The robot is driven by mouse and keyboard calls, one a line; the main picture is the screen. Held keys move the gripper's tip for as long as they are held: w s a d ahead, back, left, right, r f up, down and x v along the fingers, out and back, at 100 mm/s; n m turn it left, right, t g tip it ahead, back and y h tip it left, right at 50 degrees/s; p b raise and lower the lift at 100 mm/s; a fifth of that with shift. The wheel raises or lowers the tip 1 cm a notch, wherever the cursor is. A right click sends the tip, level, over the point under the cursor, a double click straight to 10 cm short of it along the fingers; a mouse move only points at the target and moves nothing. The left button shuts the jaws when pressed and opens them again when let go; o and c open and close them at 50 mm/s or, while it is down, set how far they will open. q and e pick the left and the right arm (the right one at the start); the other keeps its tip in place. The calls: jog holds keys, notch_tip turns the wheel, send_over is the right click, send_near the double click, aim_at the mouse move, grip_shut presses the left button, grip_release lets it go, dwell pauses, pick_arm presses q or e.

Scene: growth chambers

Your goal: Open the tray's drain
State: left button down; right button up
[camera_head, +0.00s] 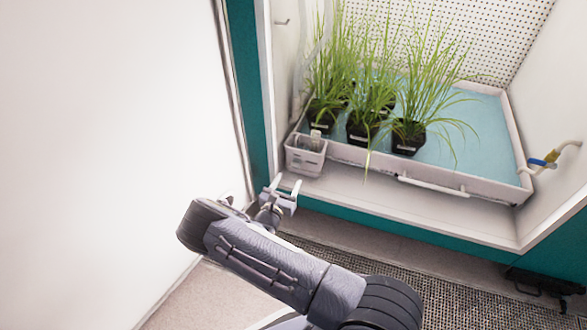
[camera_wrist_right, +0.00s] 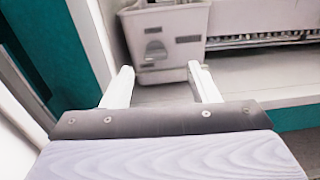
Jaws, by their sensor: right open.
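A wide pale tray (camera_head: 470,181) with blue liquid stands on the chamber floor and holds several black pots of grass. A white box (camera_head: 305,160) sits at its front left corner. In the right wrist view the box (camera_wrist_right: 185,30) shows a grey knob (camera_wrist_right: 155,50) on its front, with dark labels. I cannot tell which part works the drain. My right gripper (camera_head: 284,186) is open and empty, just in front of and below the box, apart from it. My left gripper is out of view.
A white bar handle (camera_head: 432,185) runs along the tray's front. The chamber's pale front ledge (camera_head: 400,209) lies before the tray, with a teal frame (camera_head: 246,80) at left. A white wall (camera_head: 110,130) is close on the left.

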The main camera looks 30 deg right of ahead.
aim_at(294, 167)
jog(key=b+x, duration=0.1)
jog(key=x, duration=0.1)
jog(key=b+x, duration=0.1)
jog(key=x, duration=0.1)
jog(key=b+x, duration=0.1)
jog(key=x, duration=0.1)
jog(key=shift+w+a+f, duration=0.1)
jog(key=shift+w+f, duration=0.2)
jog(key=shift+f, duration=0.1)
jog(key=shift+w+d+r+n, duration=0.1)
jog(key=shift+w+d+n, duration=0.2)
jog(key=shift+w+d, duration=0.2)
jog(key=c, duration=1)
